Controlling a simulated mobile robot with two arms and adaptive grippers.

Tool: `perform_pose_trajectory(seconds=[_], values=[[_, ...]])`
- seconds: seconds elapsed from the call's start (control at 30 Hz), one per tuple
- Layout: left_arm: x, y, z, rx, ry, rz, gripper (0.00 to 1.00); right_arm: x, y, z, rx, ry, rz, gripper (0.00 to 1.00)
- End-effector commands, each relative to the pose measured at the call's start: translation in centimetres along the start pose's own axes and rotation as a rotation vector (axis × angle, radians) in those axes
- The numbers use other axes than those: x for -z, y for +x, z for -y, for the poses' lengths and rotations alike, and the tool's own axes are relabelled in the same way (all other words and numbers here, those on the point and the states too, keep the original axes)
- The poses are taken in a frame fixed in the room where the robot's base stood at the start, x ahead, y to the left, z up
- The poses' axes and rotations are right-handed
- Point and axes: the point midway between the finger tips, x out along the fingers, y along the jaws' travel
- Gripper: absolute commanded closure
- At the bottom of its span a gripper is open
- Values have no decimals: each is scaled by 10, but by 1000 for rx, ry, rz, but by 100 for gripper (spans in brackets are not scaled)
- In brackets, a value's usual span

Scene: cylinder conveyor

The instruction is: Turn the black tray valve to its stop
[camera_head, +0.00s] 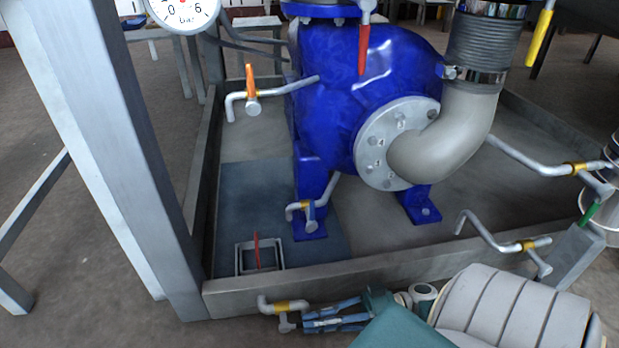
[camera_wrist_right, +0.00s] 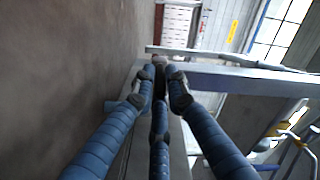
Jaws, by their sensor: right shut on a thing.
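The tray valve (camera_head: 283,307) is a grey bent pipe with a brass collar on the outside of the tray's front wall. A short grey stub hangs below the collar. No black handle shows clearly; the fingers hide what is between them. My right gripper (camera_head: 308,320) comes in from the right with its blue fingers at the valve, shut on what seems to be its handle. In the right wrist view its fingers (camera_wrist_right: 160,88) converge, and the thing between the tips is too small and dark to make out. My left gripper is not in view.
The grey tray (camera_head: 330,278) surrounds a blue pump (camera_head: 340,120). A grey post (camera_head: 110,150) stands at the left. Other valves have an orange handle (camera_head: 250,78), a red handle (camera_head: 364,48) and a green handle (camera_head: 588,213). A small red-handled part (camera_head: 257,250) lies inside the tray.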

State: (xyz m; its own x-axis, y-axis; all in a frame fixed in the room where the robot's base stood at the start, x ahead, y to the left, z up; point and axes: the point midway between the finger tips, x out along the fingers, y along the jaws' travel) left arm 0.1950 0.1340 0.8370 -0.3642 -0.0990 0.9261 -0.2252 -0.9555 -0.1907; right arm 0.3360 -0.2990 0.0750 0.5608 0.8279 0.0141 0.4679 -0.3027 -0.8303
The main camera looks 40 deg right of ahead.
Motion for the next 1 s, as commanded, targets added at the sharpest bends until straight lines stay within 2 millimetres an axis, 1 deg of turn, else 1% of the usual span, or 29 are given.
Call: perform_pose_trajectory(seconds=[0.03,0.3,0.33,0.37,0.4,0.43,0.77,0.87,1.0], values=[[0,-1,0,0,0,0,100,-2,0,-2,-3,4,2,100],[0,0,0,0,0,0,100,-3,1,-2,-2,5,3,100],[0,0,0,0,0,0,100,-3,1,-2,-2,5,3,85],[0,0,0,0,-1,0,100,-2,1,-2,-2,5,3,80],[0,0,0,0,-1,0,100,-2,1,-2,-2,5,2,72],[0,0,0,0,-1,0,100,-2,1,-1,-2,4,2,68],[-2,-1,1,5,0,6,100,0,-1,-1,0,1,1,68],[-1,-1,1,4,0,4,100,0,-7,-1,-1,1,1,68],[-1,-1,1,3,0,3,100,0,-27,-1,-4,3,1,68]])
